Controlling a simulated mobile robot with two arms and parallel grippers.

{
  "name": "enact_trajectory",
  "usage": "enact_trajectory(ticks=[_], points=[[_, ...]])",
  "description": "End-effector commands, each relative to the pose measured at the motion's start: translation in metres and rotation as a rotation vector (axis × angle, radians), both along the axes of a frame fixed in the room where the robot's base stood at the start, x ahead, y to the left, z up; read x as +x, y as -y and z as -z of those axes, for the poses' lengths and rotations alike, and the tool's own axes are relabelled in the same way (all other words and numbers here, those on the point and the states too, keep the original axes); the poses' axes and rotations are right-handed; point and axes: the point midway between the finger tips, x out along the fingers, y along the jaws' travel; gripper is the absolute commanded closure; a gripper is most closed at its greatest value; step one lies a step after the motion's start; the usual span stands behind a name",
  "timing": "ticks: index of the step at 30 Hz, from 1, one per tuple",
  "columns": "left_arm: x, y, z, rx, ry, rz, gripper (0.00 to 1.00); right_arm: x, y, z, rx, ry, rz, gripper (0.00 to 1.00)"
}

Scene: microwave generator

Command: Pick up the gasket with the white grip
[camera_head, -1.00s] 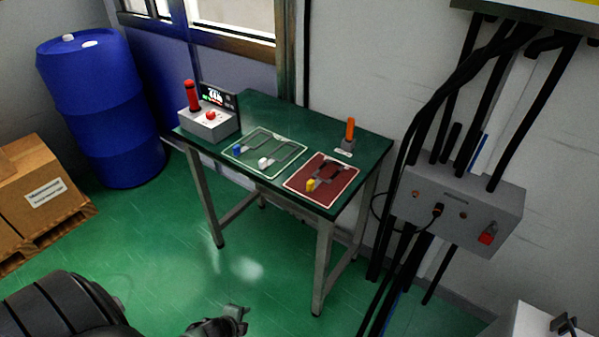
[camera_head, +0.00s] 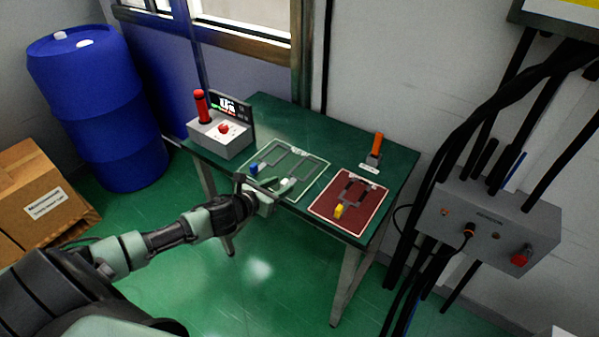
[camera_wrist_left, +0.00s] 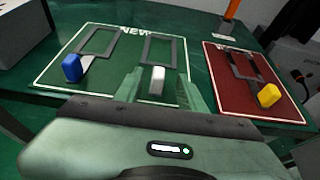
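The gasket with the white grip is a grey rectangular frame (camera_wrist_left: 176,51) on the right half of the green "NEW" mat (camera_wrist_left: 108,87). Its white grip (camera_wrist_left: 157,80) faces me and shows between my fingers in the left wrist view. My left gripper (camera_head: 272,186) is open and empty at the table's front edge, its fingers pointing toward that grip. In the head view the gripper partly covers the white grip, and I cannot tell whether the fingers touch it. The gasket with the blue grip (camera_wrist_left: 72,68) lies to the left on the same mat. My right gripper is not in view.
A red mat (camera_head: 366,215) to the right holds a gasket with a yellow grip (camera_head: 338,211). Behind it stands an orange-handled tool (camera_head: 377,146). A wall-mounted box (camera_head: 490,226) is right of the table.

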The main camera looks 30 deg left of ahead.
Motion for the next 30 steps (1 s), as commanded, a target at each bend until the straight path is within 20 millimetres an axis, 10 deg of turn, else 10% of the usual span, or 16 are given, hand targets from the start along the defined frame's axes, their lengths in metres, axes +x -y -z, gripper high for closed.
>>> enact_trajectory(ticks=[16, 21, 30], points=[[0.036, 0.002, 0.012, -0.001, -0.001, 0.000, 0.60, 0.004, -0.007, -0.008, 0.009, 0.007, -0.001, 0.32], [0.036, 0.002, 0.012, -0.002, -0.001, -0.001, 1.00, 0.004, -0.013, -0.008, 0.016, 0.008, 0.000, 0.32], [0.036, 0.002, 0.011, -0.002, 0.000, -0.001, 1.00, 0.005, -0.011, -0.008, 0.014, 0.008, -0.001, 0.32]])
